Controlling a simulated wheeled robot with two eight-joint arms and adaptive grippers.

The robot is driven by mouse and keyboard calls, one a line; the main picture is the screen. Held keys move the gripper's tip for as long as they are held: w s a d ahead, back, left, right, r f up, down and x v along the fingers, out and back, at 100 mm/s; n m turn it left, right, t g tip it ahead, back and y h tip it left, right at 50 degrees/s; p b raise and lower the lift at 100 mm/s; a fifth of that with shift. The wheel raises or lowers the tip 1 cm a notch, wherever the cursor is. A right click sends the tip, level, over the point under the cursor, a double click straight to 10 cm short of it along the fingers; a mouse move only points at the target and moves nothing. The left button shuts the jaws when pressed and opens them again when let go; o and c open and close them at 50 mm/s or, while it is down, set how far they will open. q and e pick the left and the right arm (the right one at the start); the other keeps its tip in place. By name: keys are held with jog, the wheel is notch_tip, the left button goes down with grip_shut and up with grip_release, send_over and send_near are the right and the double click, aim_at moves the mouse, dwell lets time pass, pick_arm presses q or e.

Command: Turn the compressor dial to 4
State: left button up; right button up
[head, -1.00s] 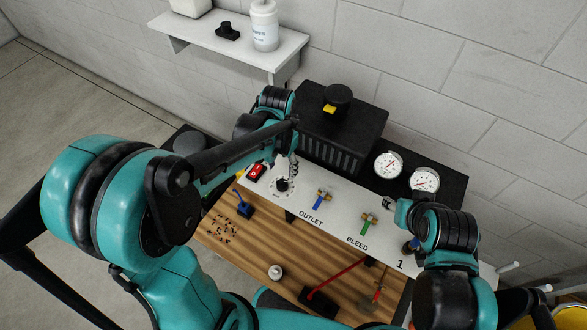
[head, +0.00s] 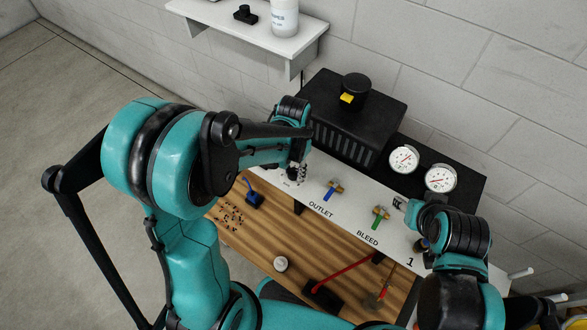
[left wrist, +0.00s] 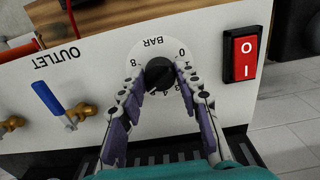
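The compressor dial (left wrist: 160,72) is a black round knob on a white scale marked BAR, upside down in the left wrist view. I make out 0, 3, 4 and 8 on the scale. I cannot read its pointer clearly. My left gripper (left wrist: 160,76) is open, with one finger on each side of the dial. I cannot tell whether the fingers touch it. In the head view my left gripper (head: 294,178) hides the dial. My right gripper (head: 402,205) is by the right part of the panel, mostly hidden by its arm.
A red rocker switch (left wrist: 243,58) sits beside the dial. The blue OUTLET valve (head: 333,190) and green BLEED valve (head: 380,217) are further right. Two gauges (head: 404,159) and a black compressor housing (head: 350,118) stand behind. The wooden bench (head: 268,231) holds loose small parts and tools.

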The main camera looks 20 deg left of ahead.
pick_arm(q)
jog(key=c, duration=0.4)
jog(key=shift+c, duration=0.2)
jog(key=shift+n, duration=0.3)
jog(key=n, duration=0.5)
jog(key=shift+n, duration=0.3)
jog(key=n, duration=0.5)
jog(key=shift+b, duration=0.3)
jog(key=shift+n, duration=0.4)
jog(key=o, duration=1.2)
jog(key=shift+c, duration=0.2)
